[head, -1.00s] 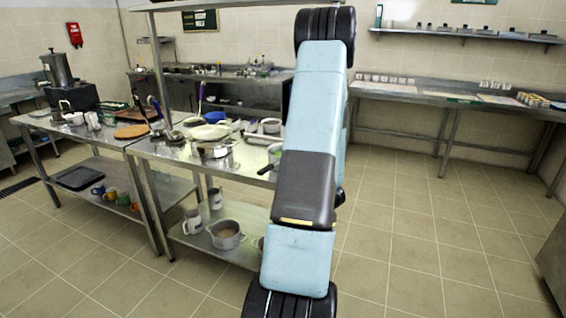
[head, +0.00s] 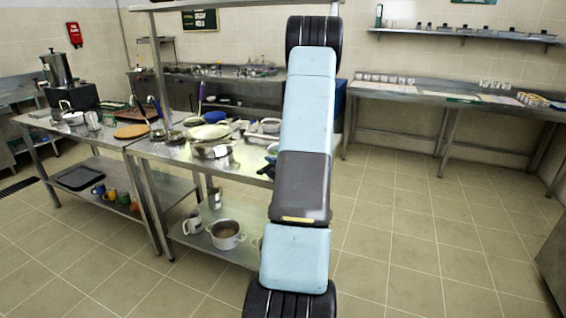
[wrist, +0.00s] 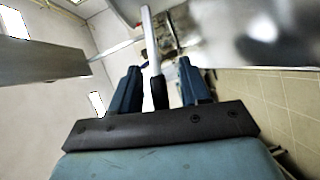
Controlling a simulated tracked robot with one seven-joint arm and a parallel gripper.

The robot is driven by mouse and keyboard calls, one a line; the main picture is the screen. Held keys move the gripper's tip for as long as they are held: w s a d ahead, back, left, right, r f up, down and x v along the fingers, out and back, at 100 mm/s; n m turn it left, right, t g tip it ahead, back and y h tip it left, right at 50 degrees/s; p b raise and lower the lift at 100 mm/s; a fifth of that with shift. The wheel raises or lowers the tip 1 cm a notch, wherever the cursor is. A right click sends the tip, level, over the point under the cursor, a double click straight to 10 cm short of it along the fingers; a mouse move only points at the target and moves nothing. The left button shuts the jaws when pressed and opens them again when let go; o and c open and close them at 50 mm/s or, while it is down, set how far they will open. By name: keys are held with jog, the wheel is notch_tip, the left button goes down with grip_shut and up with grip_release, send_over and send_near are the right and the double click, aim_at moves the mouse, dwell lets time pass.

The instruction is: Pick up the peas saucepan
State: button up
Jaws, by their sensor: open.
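My gripper (wrist: 163,75) is open in the wrist view, with one teal finger on each side of a long pale handle with a black end (wrist: 150,45). I cannot tell whether the fingers touch the handle, or what it belongs to. In the head view a small dark teal part beside my arm, at the table's right end, looks like my gripper (head: 271,162). A dark handle (head: 264,171) sticks out over the table edge there. The saucepan body is mostly hidden behind my arm, and I cannot make out peas in it.
The steel table (head: 180,160) holds a large pot (head: 210,150), pans and several utensils. A pot (head: 226,235) and a jug (head: 192,221) stand on its lower shelf. A blurred metal surface (wrist: 270,30) is close in the wrist view. The floor at right is clear.

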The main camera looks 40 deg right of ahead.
jog(key=shift+c, duration=0.4)
grip_shut()
